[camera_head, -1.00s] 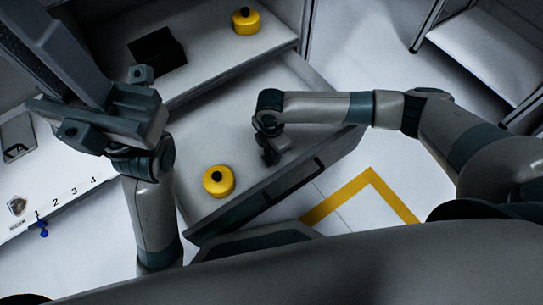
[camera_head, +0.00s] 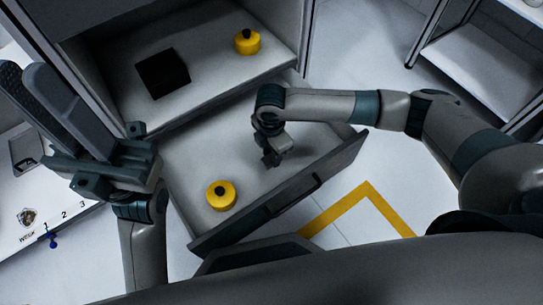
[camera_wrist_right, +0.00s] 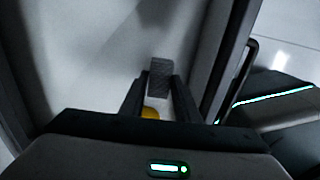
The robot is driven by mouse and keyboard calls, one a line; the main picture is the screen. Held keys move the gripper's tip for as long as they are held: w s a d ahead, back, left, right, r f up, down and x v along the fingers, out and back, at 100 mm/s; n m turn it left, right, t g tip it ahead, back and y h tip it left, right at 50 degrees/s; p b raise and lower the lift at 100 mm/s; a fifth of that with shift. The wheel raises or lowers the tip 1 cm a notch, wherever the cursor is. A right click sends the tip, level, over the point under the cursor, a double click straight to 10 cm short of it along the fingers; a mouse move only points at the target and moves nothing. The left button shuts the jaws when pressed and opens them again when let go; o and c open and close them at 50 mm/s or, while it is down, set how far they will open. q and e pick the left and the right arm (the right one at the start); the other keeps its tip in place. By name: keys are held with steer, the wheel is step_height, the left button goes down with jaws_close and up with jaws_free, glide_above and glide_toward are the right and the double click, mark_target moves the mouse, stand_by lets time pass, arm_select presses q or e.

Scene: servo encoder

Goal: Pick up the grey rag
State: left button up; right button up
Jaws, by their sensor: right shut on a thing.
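The grey rag (camera_wrist_right: 159,78) shows in the right wrist view as a small grey textured piece between the fingertips. My right gripper (camera_wrist_right: 157,92) is shut on it, over the open drawer. In the head view my right gripper (camera_head: 271,157) is at the right part of the drawer; the rag cannot be made out clearly there. My left gripper (camera_head: 48,105) is at the left of the head view, away from the drawer, and its jaw gap is unclear.
The open drawer (camera_head: 190,160) holds a yellow round thing with a black knob (camera_head: 220,195). On the shelf behind are a black box (camera_head: 162,73) and another yellow knobbed thing (camera_head: 247,42). A numbered white surface (camera_head: 60,225) is at left. The drawer's front wall (camera_head: 285,200) is near my right gripper.

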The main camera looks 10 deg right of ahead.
steer(key=shift+r, duration=0.3)
